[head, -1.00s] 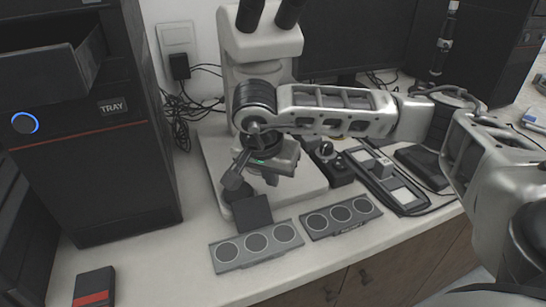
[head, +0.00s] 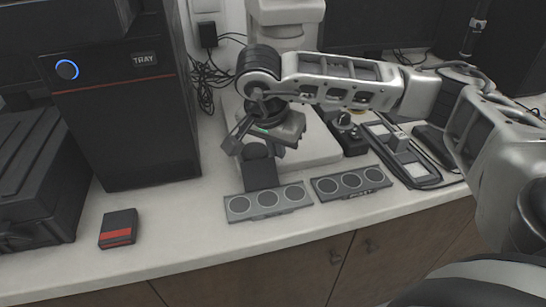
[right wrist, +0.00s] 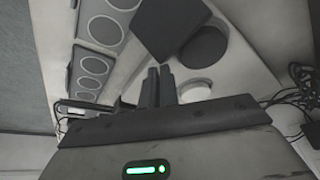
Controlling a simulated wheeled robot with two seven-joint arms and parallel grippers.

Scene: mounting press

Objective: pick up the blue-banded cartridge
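I see no blue-banded cartridge in either view. A small black cartridge with a red band (head: 118,229) lies on the counter at the lower left of the head view. My right gripper (head: 232,142) hangs over the counter in front of the white instrument, well to the right of that cartridge and apart from it. In the right wrist view the two fingers of my right gripper (right wrist: 159,86) are together, with nothing visible between them. My left gripper is in neither view.
Two grey panels with round discs, the left (head: 268,202) and right (head: 351,183), lie near the counter's front edge. A black tower marked TRAY (head: 125,115) and a dark case (head: 38,180) stand left. Bare counter surrounds the red-banded cartridge.

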